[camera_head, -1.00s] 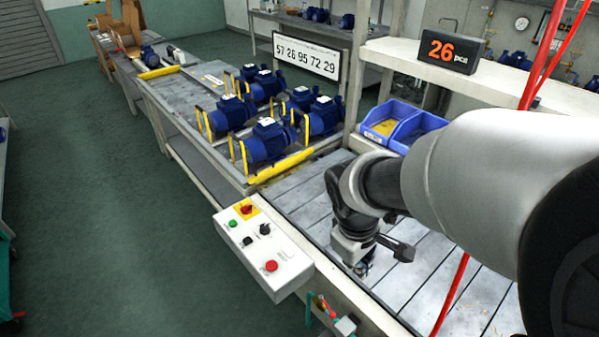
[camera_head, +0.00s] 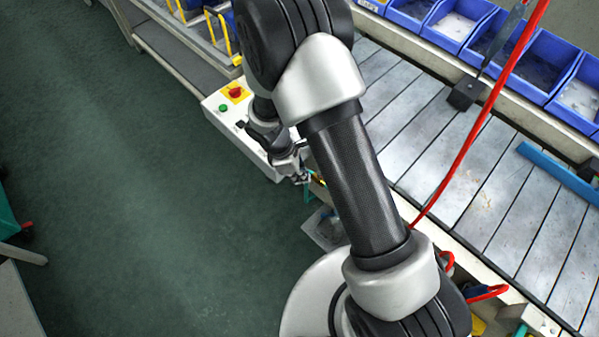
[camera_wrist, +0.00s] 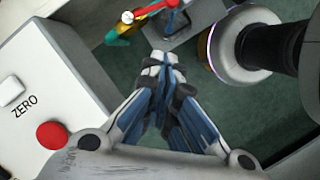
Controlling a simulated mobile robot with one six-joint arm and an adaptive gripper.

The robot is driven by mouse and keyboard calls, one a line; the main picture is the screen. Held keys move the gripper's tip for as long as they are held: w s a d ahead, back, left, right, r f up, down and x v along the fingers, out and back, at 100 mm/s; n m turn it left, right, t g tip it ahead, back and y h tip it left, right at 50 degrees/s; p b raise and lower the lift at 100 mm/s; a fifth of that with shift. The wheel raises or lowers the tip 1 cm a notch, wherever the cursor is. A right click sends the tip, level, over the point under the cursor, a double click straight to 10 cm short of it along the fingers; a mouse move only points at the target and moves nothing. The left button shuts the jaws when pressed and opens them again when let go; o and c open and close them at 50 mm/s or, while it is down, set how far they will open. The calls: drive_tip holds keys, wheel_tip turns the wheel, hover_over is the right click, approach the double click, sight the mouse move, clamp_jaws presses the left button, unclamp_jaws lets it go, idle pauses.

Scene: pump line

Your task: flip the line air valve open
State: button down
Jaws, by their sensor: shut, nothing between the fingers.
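The line air valve shows at the top of the wrist view, with a red lever (camera_wrist: 152,10) on a small pipe assembly with a green and yellow part (camera_wrist: 119,34). The lever runs roughly along the pipe, but I cannot tell its exact setting. My gripper (camera_wrist: 163,62) is shut and empty, its fingertips pointing toward the valve and apart from it in the picture. In the head view my gripper (camera_head: 301,179) is beside the control box, at the bench's front edge. There the valve is mostly hidden behind my arm, with only a bit of coloured pipe showing.
The white control box (camera_wrist: 40,95) with a red button (camera_wrist: 52,135) is close on the left in the wrist view. A grey block (camera_wrist: 188,20) adjoins the valve. A red hose (camera_head: 470,135) hangs over the slatted bench (camera_head: 465,190).

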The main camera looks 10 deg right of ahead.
drive_tip(key=d+f+b, duration=0.3)
drive_tip(key=d+f, duration=0.2)
drive_tip(key=f, duration=0.1)
drive_tip(key=shift+s+d, duration=0.25)
drive_tip(key=shift+s, duration=0.15)
drive_tip(key=shift+w, duration=0.1)
